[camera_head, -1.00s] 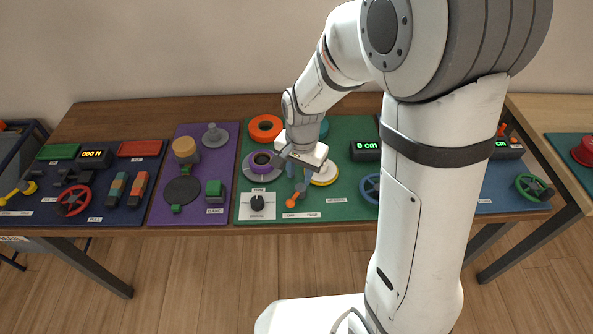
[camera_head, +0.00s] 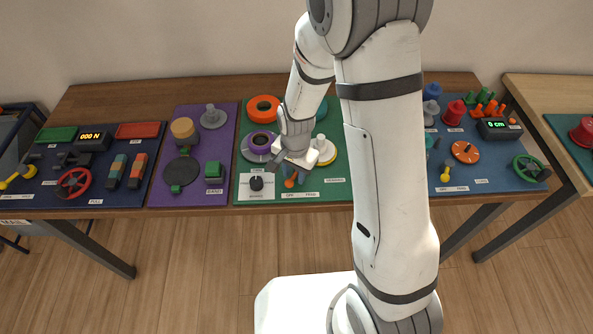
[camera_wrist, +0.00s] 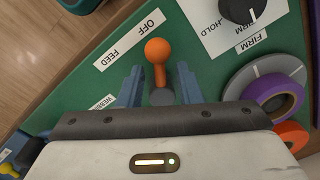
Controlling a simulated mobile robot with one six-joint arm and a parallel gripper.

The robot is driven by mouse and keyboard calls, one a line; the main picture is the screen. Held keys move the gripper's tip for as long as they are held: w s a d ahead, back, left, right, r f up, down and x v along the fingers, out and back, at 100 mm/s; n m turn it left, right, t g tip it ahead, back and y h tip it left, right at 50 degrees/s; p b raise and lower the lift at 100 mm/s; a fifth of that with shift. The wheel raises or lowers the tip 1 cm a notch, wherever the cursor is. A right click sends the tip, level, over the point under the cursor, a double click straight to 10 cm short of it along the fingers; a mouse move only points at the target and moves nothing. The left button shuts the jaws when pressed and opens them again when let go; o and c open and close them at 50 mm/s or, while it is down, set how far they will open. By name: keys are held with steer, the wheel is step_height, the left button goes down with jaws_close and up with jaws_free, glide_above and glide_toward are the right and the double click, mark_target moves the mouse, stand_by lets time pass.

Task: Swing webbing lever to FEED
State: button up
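The webbing lever, with an orange round knob (camera_wrist: 158,50), stands on the green panel (camera_wrist: 75,82). Its knob lies nearer the OFF word than the FEED word on the white label (camera_wrist: 128,40). My gripper (camera_wrist: 160,80) is open, with one blue-grey finger on each side of the lever and a gap on both sides. In the head view my gripper (camera_head: 290,175) is low over the front of the green panel, and the orange knob (camera_head: 290,183) shows just below it. The lever's base is partly hidden by the gripper.
A dial with a black knob (camera_wrist: 240,8) and a purple ring (camera_wrist: 272,98) are close beside the gripper. An orange ring (camera_head: 264,109) lies behind. A purple panel (camera_head: 158,193) is to the left, a blue panel (camera_head: 500,178) to the right.

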jaws_close()
steer(key=shift+d, duration=0.2)
steer(key=shift+a, duration=0.15)
steer(key=shift+s+d+f+n+b, duration=0.15)
steer(key=shift+d+n+b, duration=0.1)
steer(key=shift+n+b, duration=0.7)
steer(key=n+b, duration=0.1)
steer(key=n, duration=0.1)
steer(key=d+n+b, duration=0.1)
steer(key=n, duration=0.1)
steer(key=shift+s+n, duration=0.15)
steer(key=shift+n, duration=0.2)
steer(key=n, duration=0.1)
steer(key=d+n+b, duration=0.1)
steer(key=n, duration=0.1)
steer(key=shift+d+n+g+b, duration=0.15)
steer(key=shift+n+b, duration=0.25)
steer(key=shift+n, duration=0.4)
steer(key=shift+d+n+g+b, duration=0.15)
steer(key=shift+n+b, duration=0.2)
steer(key=shift+n, duration=0.45)
